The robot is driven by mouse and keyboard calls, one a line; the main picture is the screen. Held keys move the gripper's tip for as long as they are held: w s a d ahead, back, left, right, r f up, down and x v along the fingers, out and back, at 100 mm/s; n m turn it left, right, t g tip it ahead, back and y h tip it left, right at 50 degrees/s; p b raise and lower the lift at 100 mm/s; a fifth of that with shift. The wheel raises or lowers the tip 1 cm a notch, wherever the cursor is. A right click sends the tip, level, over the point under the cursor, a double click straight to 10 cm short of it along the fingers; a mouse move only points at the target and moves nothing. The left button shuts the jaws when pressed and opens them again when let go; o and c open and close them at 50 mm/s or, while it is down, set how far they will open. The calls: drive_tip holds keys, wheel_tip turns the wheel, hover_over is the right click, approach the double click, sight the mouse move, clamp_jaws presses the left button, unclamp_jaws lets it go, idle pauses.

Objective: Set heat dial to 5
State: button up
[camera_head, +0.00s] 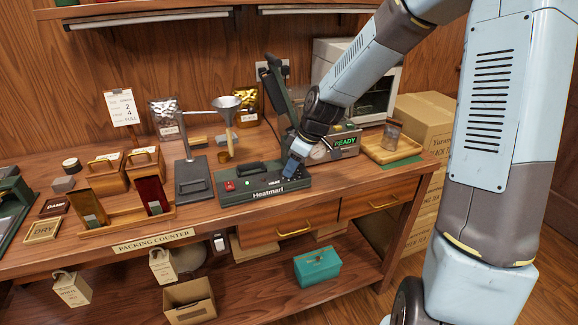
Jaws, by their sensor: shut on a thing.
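The dark green heat sealer (308,181), lettered "Heatmari" on its front, sits on the counter with its hinged arm raised. A red button and a small green light show on the left of its top. My gripper (291,170) points down at the right part of the sealer's top, beside a small "HEAT" label. It is shut on the heat dial there. The dial itself is hidden behind the fingers, so its setting cannot be read.
A box with a green "READY" display (346,143) stands behind my gripper. A wooden tray (405,154) holding a pouch is to the right. A funnel stand (193,179) is left of the sealer. The counter's front edge (330,194) is close below.

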drive_tip(key=shift+s+a+f, duration=0.1)
drive_tip(key=shift+s+a, duration=0.1)
drive_tip(key=shift+s, duration=0.1)
drive_tip(key=o, duration=0.8)
drive_tip(key=shift+o, duration=1.1)
drive_tip(key=shift+w, duration=0.1)
drive_tip(key=shift+d, duration=0.1)
drive_tip(key=shift+w+d+r, duration=0.1)
drive_tip(key=shift+d+r, duration=0.05)
drive_tip(key=shift+r, duration=0.2)
drive_tip(key=v, duration=1.3)
